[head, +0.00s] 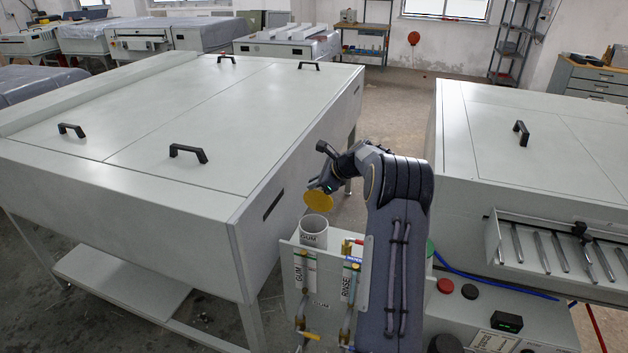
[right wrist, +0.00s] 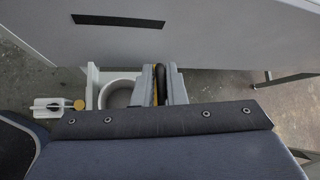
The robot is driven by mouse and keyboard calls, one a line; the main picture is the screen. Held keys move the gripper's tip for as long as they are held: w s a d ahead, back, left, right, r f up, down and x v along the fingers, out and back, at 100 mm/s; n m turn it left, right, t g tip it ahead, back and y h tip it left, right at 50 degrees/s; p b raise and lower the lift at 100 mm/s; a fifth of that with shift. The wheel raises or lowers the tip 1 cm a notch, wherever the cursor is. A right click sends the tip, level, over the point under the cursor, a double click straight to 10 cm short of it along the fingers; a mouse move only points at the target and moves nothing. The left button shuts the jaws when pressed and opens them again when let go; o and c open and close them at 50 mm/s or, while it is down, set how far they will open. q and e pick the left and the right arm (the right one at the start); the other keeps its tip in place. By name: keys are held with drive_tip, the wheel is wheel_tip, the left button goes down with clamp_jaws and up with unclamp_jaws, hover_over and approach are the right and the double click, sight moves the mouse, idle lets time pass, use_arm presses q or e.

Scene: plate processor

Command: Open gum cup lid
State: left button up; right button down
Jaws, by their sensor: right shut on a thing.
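The gum cup (head: 313,232) is a white cylinder with a GUM label, standing open at the top of the unit. Its round opening (right wrist: 118,94) shows in the right wrist view, left of my fingers. The round yellow lid (head: 318,201) is off the rim, tilted steeply just above the cup. My right gripper (head: 325,180) is shut on the lid, on its back side. In the right wrist view the gripper (right wrist: 163,72) has a thin yellow edge of the lid and a black part between its fingers. My left gripper is in neither view.
A large grey processor table (head: 130,150) with black handles stands left of the cup. Another grey machine (head: 530,150) with a tool tray stands on the right. Pipes and valves with GUM and RINSE labels (head: 348,284) are below the cup, partly behind my right arm.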

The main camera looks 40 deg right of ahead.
drive_tip(key=shift+w+d+r, duration=0.1)
drive_tip(key=shift+w+d, duration=0.1)
drive_tip(key=shift+d, duration=0.2)
drive_tip(key=c, duration=1.5)
unclamp_jaws()
drive_tip(key=shift+w, duration=0.1)
drive_tip(key=shift+c, duration=0.2)
drive_tip(key=shift+s+d+r, duration=0.15)
drive_tip(key=shift+s+r, duration=0.15)
drive_tip(key=shift+s, duration=0.15)
drive_tip(key=a+b+v, duration=0.1)
drive_tip(key=v, duration=0.5)
drive_tip(key=shift+s+d+r, duration=0.25)
drive_tip(key=shift+d, duration=0.2)
